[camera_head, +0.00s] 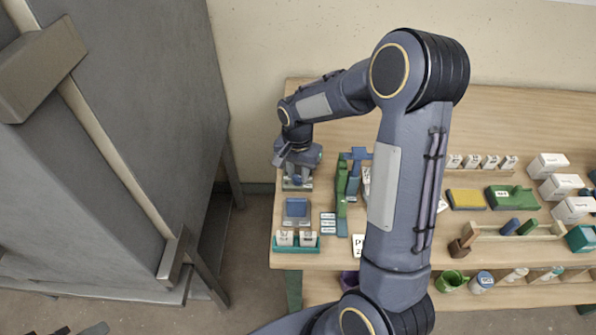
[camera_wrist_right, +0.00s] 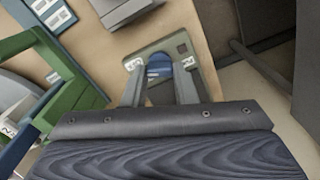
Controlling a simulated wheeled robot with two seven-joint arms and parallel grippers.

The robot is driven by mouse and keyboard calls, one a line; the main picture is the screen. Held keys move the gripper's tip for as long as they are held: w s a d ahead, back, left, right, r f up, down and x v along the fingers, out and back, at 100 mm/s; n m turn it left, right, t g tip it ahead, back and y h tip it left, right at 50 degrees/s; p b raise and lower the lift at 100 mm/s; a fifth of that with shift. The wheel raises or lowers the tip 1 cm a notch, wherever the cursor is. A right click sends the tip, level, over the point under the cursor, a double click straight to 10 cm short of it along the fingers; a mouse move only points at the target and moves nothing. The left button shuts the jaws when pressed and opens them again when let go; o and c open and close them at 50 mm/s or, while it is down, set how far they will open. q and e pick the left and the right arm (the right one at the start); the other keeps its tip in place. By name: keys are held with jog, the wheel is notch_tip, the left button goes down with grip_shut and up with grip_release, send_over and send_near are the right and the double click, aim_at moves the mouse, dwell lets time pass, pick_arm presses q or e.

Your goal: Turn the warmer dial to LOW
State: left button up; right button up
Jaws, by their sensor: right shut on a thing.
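The warmer dial is a blue knob (camera_wrist_right: 160,66) on a grey-green plate (camera_wrist_right: 207,82) in the right wrist view. Small white labels (camera_wrist_right: 133,63) sit beside the knob; their words are too small to read. My right gripper (camera_wrist_right: 160,76) is shut on the knob, with one finger on each side. In the head view the right gripper (camera_head: 297,172) reaches down over the plate (camera_head: 297,187) at the table's left end. Dark shapes (camera_head: 80,329) at the bottom left edge may be my left gripper, but too little shows.
A green and blue stand (camera_head: 345,190) is just right of the dial. A blue-topped box (camera_head: 297,209) and a teal tray (camera_head: 296,248) with white-labelled jars lie in front. White boxes (camera_head: 547,165) stand at the right. A large grey cabinet (camera_head: 150,90) is left of the table.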

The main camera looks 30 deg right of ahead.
jog(key=n, duration=0.4)
jog(key=shift+b, duration=0.3)
jog(key=shift+w+a+n, duration=0.1)
jog(key=shift+n, duration=2.4)
jog(key=o, duration=1)
notch_tip(320, 180, up, 8)
jog(key=shift+f, duration=0.2)
jog(key=shift+r, duration=0.15)
